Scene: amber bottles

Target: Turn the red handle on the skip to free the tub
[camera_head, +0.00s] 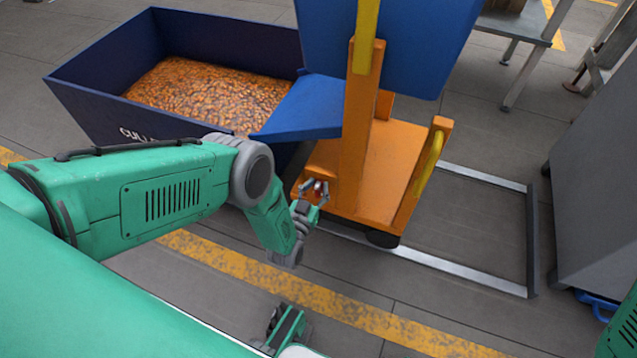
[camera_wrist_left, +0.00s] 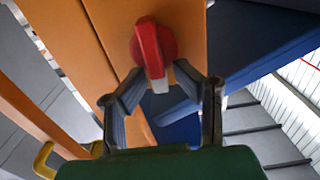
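The skip is an orange wheeled frame (camera_head: 397,165) carrying a tall blue tub (camera_head: 420,45), whose blue lip reaches over a bin on the left. The red handle (camera_head: 318,186) sits low on the orange frame's near side. In the left wrist view the red handle (camera_wrist_left: 150,48) is a bar on a round red base on an orange plate. My left gripper (camera_head: 310,190) is at the handle. In the wrist view its fingers (camera_wrist_left: 158,78) are apart, with the handle's lower end between their tips; I cannot tell whether they touch it.
A dark blue bin (camera_head: 95,103) full of small amber pieces stands left of the skip. Metal floor rails (camera_head: 480,272) run right of the skip. A grey cabinet (camera_head: 600,170) stands far right, and a metal table (camera_head: 520,22) at the back. Yellow-striped floor in front is mostly clear.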

